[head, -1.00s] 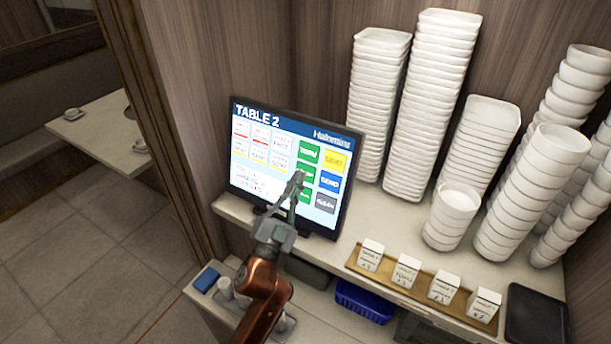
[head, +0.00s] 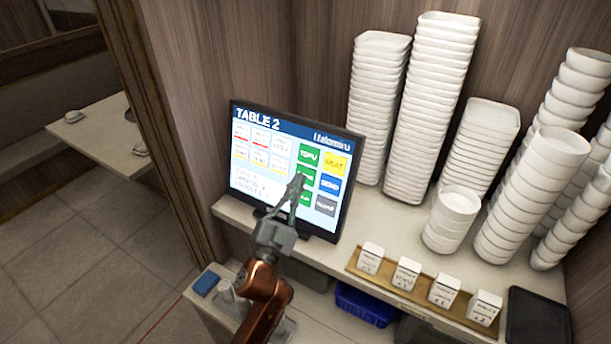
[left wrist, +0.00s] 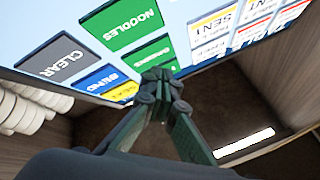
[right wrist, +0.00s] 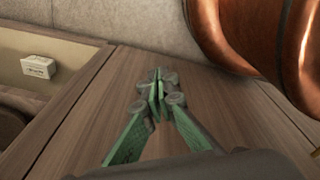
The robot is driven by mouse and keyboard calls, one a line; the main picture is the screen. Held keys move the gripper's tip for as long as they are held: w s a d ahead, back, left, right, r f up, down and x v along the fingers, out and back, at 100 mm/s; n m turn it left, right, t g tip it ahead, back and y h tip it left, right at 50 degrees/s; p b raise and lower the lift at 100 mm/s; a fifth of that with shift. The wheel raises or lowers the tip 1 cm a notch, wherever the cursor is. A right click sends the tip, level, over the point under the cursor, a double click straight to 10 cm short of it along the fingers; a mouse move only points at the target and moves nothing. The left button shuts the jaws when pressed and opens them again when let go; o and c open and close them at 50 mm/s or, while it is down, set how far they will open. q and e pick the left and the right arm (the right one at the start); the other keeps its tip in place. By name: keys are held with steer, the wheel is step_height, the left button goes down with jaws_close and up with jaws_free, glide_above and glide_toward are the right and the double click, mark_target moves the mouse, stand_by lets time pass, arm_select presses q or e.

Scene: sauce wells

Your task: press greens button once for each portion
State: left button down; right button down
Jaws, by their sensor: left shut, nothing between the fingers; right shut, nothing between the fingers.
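The touchscreen (head: 283,217) stands on the counter and reads "TABLE 2". The green greens button (head: 306,174) is the middle of three green buttons, partly hidden by my left gripper (head: 298,182). In the left wrist view the greens button (left wrist: 142,60) shows upside down, between the green noodles button (left wrist: 125,22) and my left fingertips (left wrist: 162,88). The left gripper is shut and empty, with its tips close to the screen; I cannot tell if they touch it. My right gripper (right wrist: 158,88) is shut and empty, away from the screen, over a brown wooden surface.
Several white label blocks (head: 407,274) stand on a wooden tray (head: 387,287). Tall stacks of white dishes (head: 432,110) and bowls (head: 530,180) fill the counter's right side.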

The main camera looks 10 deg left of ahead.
stand_by(0.4)
arm_select(q)
steer(key=shift+w, duration=0.2)
steer(key=shift+w+d+f, duration=0.1)
steer(key=shift+w+d, duration=0.05)
steer(key=shift+w, duration=0.05)
steer(key=shift+w+d+f+b, duration=0.15)
steer(key=shift+w+b, duration=0.2)
stand_by(0.7)
steer(key=shift+s, duration=0.15)
steer(key=shift+s+a+r+p, duration=0.35)
steer(key=shift+s+p, duration=0.15)
steer(key=shift+s, duration=0.1)
steer(key=shift+f, duration=0.1)
